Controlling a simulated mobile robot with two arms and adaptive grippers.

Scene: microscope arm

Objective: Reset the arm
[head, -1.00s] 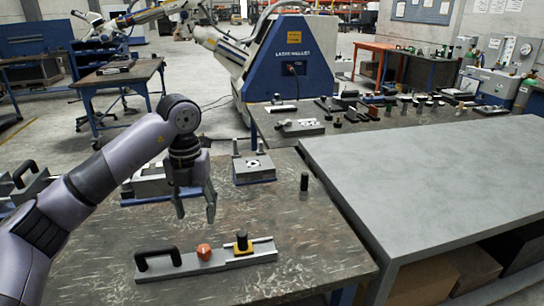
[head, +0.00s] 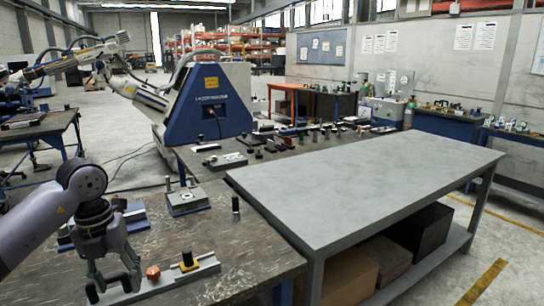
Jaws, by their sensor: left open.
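A grey fixture rail (head: 207,267) lies near the front of the dark worktable. It carries a red knob (head: 153,272) and a black knob on a yellow base (head: 188,260). My left gripper (head: 114,289) points down with its fingers apart, over the rail's left end. It hides the black handle there; I cannot tell whether it touches it. A white jointed arm (head: 68,62) reaches left from a blue and white machine (head: 210,103) at the back. I cannot tell which arm the task names. My right gripper is out of view.
A small metal block with posts (head: 187,200) and a black cylinder (head: 235,205) stand behind the rail. A bare grey table (head: 370,180) stands to the right, with boxes below. Small parts crowd the bench behind it. Open floor lies at far right.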

